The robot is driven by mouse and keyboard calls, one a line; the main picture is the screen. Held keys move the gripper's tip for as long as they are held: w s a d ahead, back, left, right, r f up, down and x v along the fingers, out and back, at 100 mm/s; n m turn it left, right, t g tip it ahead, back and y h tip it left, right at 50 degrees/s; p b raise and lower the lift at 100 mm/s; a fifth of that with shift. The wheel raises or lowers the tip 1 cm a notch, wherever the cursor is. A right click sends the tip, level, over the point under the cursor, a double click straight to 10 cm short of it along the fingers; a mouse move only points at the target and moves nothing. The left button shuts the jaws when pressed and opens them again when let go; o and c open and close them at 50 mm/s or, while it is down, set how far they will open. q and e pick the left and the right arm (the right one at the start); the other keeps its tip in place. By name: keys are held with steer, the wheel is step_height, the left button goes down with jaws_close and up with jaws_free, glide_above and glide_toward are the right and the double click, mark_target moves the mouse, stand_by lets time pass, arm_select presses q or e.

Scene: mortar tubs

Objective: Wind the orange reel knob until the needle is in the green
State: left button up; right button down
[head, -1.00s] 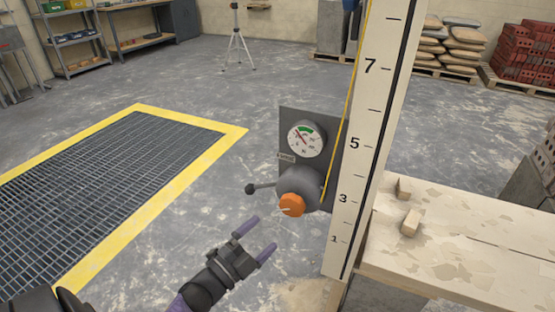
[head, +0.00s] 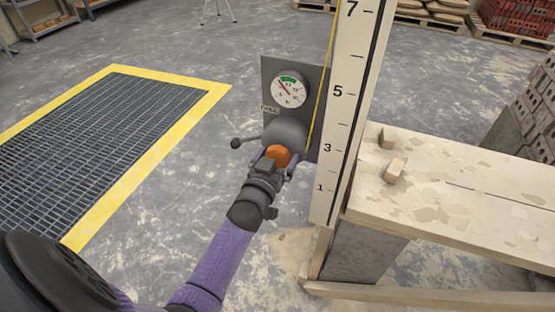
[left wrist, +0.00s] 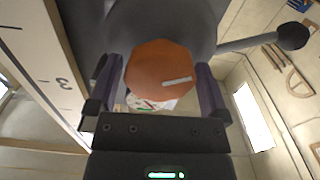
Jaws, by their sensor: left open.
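The orange reel knob (head: 278,155) sits on the front of the grey reel (head: 285,132), low on a dark panel. My left gripper (head: 275,158) is at the knob, its fingers open on either side of it. In the left wrist view the knob (left wrist: 158,70) lies between the two fingers (left wrist: 160,88), with visible gaps beside it; a pale line marks its face. The round gauge (head: 290,89) is above the reel. Its red needle points up and left, to the left of the green band at the top. My right gripper is not in view.
A black-knobbed lever (head: 236,143) sticks out left of the reel. A numbered board (head: 345,120) with a yellow line stands right of the panel. A pale bench (head: 450,200) with two small blocks is further right. A yellow-edged floor grate (head: 100,140) lies left.

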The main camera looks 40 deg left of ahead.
arm_select(q)
steer(key=c, duration=0.7)
steer(key=shift+c, duration=1.4)
steer(key=shift+m, duration=0.3)
